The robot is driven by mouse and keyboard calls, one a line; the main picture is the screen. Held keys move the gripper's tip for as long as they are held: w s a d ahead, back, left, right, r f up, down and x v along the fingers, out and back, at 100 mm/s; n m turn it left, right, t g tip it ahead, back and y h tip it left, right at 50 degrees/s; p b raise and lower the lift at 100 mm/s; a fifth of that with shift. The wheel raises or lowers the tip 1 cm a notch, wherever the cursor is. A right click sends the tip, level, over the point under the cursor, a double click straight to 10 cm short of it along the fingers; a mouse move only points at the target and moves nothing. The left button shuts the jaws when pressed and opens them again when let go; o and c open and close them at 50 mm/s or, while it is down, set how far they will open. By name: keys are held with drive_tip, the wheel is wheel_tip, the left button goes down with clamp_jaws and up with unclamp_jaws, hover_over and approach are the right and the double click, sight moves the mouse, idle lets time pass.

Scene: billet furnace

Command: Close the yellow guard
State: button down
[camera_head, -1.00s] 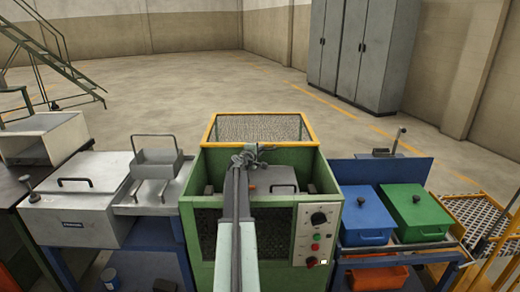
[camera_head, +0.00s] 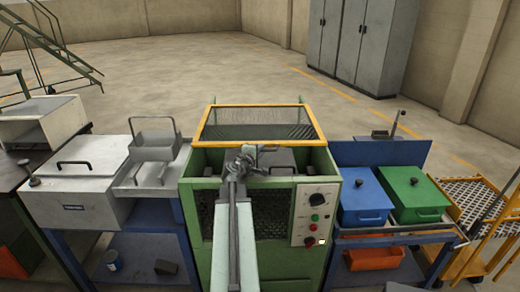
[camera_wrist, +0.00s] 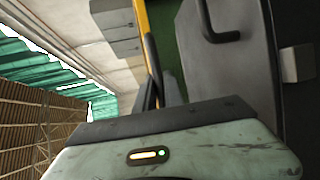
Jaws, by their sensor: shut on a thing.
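The yellow guard (camera_head: 322,125), a yellow frame with grey mesh, is at the back of the green machine (camera_head: 305,165). Its near edge lies over the rear of the machine's open top, and the front part of the opening is uncovered. My gripper (camera_head: 250,153) is at the middle of that near edge, shut on the guard's dark handle (camera_head: 268,148). The arm hides part of the opening. In the wrist view, a strip of the yellow frame (camera_wrist: 142,25) and the dark handle (camera_wrist: 153,60) show beyond my gripper. The fingertips' contact is hard to make out.
A control panel (camera_head: 318,212) with a dial and buttons is on the machine's front right. A grey box (camera_head: 75,195) and tray (camera_head: 155,150) stand left. Blue (camera_head: 365,205) and green (camera_head: 412,195) lidded bins stand right. Open floor lies behind.

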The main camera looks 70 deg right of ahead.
drive_tip(key=c, duration=1.5)
unclamp_jaws()
drive_tip(key=shift+o, duration=0.2)
